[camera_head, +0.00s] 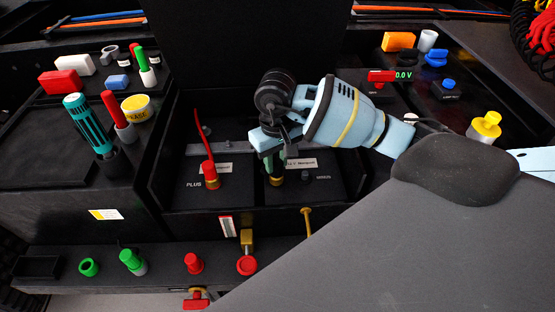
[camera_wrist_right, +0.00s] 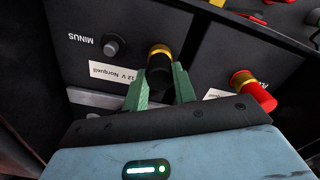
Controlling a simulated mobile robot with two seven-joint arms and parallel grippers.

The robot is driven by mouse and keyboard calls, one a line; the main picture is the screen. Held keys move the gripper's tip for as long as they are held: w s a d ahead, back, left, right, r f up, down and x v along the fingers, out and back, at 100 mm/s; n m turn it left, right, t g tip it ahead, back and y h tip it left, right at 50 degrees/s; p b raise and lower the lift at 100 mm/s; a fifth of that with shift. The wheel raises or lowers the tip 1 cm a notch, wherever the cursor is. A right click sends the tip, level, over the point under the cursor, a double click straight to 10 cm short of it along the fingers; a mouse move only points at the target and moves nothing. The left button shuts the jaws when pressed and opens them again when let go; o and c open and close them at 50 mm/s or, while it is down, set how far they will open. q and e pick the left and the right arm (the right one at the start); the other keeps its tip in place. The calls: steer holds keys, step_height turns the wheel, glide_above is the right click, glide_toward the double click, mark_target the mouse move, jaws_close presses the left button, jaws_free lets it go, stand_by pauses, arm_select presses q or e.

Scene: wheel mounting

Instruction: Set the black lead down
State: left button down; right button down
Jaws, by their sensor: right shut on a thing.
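The black lead's plug, black with a gold band, shows in the head view (camera_head: 277,177) and the right wrist view (camera_wrist_right: 159,66). My right gripper (camera_head: 272,158) has its green fingers on either side of this plug, near the lower panel; the wrist view (camera_wrist_right: 160,92) shows them around it. The plug's gold-banded end points at the panel; I cannot tell whether it touches. A small dark post (camera_head: 307,177) beside the MINUS label stands just right of it. The red lead (camera_head: 210,175) stands by the PLUS label to the left. My left gripper is not in view.
A teal screwdriver-like tool (camera_head: 89,124) and a yellow-topped cup (camera_head: 136,109) are on the left. A front ledge holds green and red knobs (camera_head: 193,263).

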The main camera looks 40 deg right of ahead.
mark_target(276, 162)
steer(key=shift+f, duration=0.15)
steer(key=shift+f, duration=0.2)
steer(key=c, duration=1.1)
jaws_free()
step_height(276, 162, up, 12)
steer(key=shift+r, duration=0.2)
